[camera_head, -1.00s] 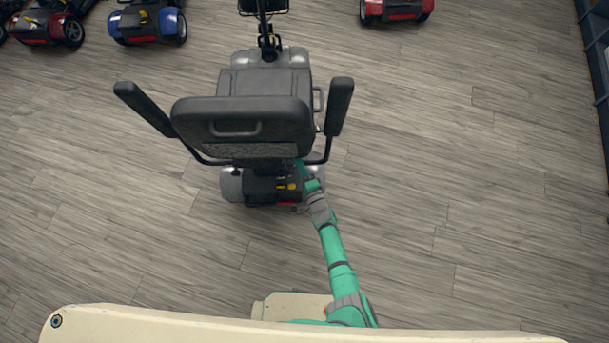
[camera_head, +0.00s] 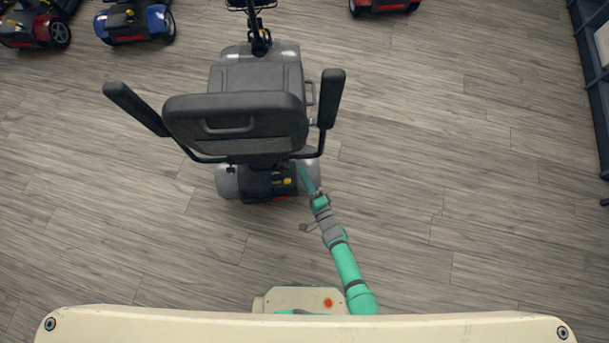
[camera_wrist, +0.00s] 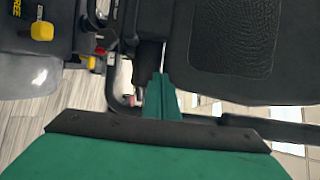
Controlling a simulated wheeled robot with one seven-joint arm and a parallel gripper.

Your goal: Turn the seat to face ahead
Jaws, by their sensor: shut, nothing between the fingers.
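The scooter's black seat (camera_head: 238,125) shows its backrest toward me, with the tiller (camera_head: 260,38) beyond it. The seat looks lined up with the scooter's body, its armrests (camera_head: 332,98) out to both sides. My gripper (camera_head: 305,176) is shut and empty at the seat's rear right, by the right rear wheel. The seat's post and any release lever are largely hidden.
A yellow knob (camera_wrist: 41,31) sits on the scooter's rear body. A blue scooter (camera_head: 136,22) and a red scooter (camera_head: 36,28) stand at the far left, and another red one (camera_head: 384,5) at the top. Wooden floor is clear on the right, short of a dark rack (camera_head: 595,70).

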